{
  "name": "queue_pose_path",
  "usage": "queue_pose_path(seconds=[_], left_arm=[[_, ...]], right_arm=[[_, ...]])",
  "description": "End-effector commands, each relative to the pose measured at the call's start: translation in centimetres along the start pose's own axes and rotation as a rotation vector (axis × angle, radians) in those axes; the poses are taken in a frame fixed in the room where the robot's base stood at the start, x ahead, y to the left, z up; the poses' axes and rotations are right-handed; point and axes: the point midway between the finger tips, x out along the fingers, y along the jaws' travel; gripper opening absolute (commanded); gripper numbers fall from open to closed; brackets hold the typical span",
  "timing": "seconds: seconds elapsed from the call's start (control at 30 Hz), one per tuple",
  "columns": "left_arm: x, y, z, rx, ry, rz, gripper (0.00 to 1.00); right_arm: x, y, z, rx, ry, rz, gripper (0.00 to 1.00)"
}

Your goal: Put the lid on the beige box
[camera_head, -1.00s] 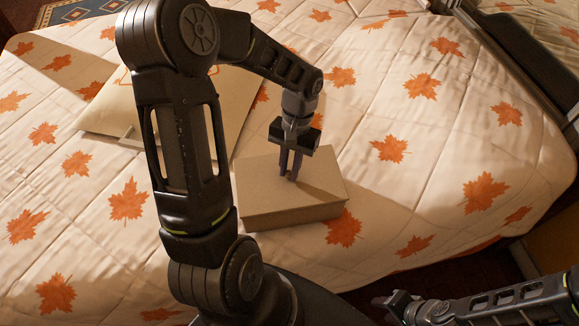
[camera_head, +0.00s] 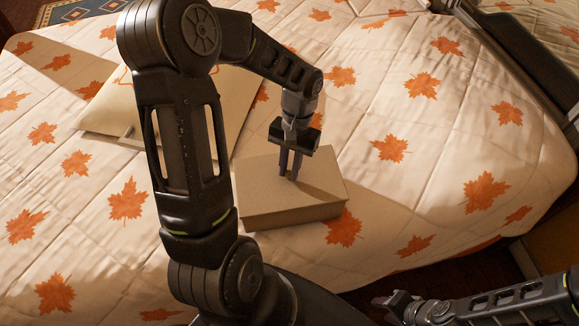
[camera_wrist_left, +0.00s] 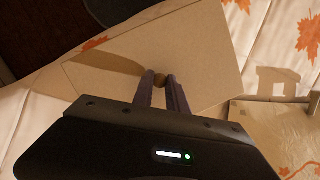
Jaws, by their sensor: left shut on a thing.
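The beige box (camera_head: 290,216) sits on the bed, its front side facing me. The flat beige lid (camera_head: 262,174) lies over the box top and looks level with its edges. I cannot tell whether it is fully seated. My left gripper (camera_head: 290,177) points down at the middle of the lid. In the left wrist view its fingertips (camera_wrist_left: 161,87) are shut on a small round brown knob (camera_wrist_left: 159,79) on the lid (camera_wrist_left: 205,62). My right gripper (camera_head: 388,301) is low at the right, away from the box, and its jaw opening is unclear.
The bed (camera_head: 390,185) has a pale quilt with orange leaves, clear to the right of the box. A flat beige piece (camera_head: 105,110), like a bag or cushion, lies behind my left arm. A dark frame edge (camera_head: 510,50) runs along the upper right.

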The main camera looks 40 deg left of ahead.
Motion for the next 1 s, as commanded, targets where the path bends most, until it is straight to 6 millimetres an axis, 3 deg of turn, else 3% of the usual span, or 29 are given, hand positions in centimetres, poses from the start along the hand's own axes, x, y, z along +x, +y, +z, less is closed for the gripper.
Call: queue_pose_path(seconds=[0.77,0.8,1.0], left_arm=[[0.00,0.03,-0.02,0.000,0.000,0.000,0.00],[0.00,0.03,-0.02,0.000,0.000,0.000,0.21],[0.01,0.03,-0.01,0.000,0.000,0.000,0.38]], right_arm=[[0.04,0.02,0.00,0.000,0.000,0.000,0.40],[0.04,0.02,0.00,0.000,0.000,0.000,0.40],[0.04,0.02,0.00,0.000,0.000,0.000,0.40]])
